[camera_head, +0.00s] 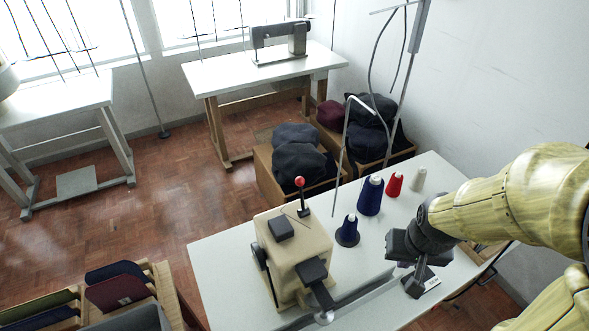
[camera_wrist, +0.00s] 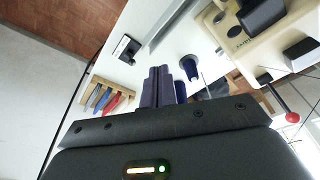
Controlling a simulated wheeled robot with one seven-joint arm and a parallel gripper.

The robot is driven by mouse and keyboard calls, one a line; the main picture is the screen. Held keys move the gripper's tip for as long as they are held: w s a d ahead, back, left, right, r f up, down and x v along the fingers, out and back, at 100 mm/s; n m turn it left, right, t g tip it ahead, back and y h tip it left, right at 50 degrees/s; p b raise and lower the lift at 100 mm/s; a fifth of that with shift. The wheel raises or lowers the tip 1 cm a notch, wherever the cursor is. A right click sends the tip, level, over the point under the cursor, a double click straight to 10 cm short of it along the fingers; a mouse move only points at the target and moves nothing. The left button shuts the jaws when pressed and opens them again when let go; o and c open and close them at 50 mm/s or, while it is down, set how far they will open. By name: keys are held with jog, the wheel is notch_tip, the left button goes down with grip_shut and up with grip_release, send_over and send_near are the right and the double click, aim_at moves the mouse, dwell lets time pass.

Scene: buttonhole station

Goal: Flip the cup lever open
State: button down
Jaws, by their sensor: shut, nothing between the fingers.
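A lever with a red ball knob (camera_head: 300,182) stands near upright at the back of the beige buttonhole machine (camera_head: 305,247). Its red knob also shows in the wrist view (camera_wrist: 291,117), at the lower right. No part is clearly marked as a cup. A black arm with a pale round end (camera_head: 324,316) sticks out at the machine's front. My gripper (camera_head: 414,284) is to the right of the machine, over the table's right part, apart from the lever. In the wrist view its dark fingers (camera_wrist: 157,88) are together and hold nothing.
A wooden rack of coloured items (camera_wrist: 105,97) lies on the right side. Bare white table (camera_head: 220,266) shows left.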

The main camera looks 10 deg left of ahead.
jog(key=w+a+r+n+p, duration=0.3)
jog(key=w+a, duration=0.4)
jog(key=a, duration=0.2)
jog(key=w+a+r+n+g+y+p, duration=0.1)
jog(key=w+a+r+n+p, duration=0.2)
jog(key=w+a, duration=0.4)
jog(key=w+a+r+n+p, duration=0.3)
jog(key=w+a+r+p, duration=0.2)
jog(key=a, duration=0.7)
jog(key=shift+w+a+r+n+g, duration=0.15)
jog(key=shift+w+n+g, duration=0.2)
jog(key=shift+w, duration=0.85)
jog(key=p, duration=0.7)
send_over(302, 198)
jog(key=w+a, duration=0.3)
jog(key=shift+f, duration=4.5)
jog(key=shift+w+d+f, duration=0.1)
jog(key=shift+d, duration=0.1)
